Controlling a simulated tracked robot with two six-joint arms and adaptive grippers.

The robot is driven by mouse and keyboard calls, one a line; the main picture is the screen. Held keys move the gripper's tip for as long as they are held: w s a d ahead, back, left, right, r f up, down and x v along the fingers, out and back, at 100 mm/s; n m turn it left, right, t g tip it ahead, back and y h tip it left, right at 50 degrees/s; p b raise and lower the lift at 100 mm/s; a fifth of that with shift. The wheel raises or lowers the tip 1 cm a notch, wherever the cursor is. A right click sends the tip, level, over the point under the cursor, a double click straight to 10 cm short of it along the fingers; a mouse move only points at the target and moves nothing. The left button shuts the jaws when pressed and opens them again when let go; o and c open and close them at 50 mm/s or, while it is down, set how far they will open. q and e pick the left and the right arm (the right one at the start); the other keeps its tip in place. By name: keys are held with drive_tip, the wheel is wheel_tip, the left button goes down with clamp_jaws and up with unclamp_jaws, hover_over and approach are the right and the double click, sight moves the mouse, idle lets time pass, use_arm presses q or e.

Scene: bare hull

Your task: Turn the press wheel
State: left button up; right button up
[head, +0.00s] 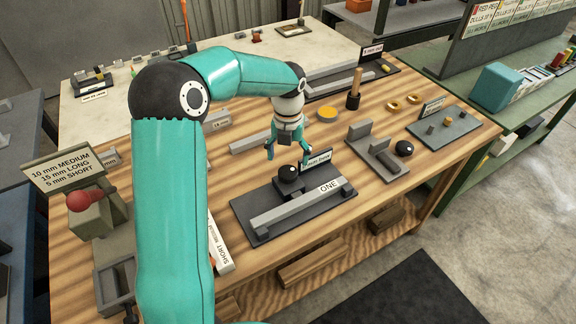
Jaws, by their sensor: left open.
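My left gripper (288,154) is open and empty, fingers pointing down, over the middle of the wooden workbench. Just below it is a black ball knob (288,174) on a dark plate (262,228) with a grey bar labelled ONE. The fingertips appear above and around the knob's far side; I cannot tell whether they touch anything. I cannot make out a clear press wheel. My right gripper is not in view.
A grey fixture with a black ball (404,148) sits right of the gripper. A green bench (470,75) stands at right. My left arm hides the bench's left-middle.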

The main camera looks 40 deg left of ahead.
sight(288, 171)
use_arm(q)
wheel_tip(288, 171, up, 6)
drive_tip(key=shift+r, duration=0.15)
idle(0.6)
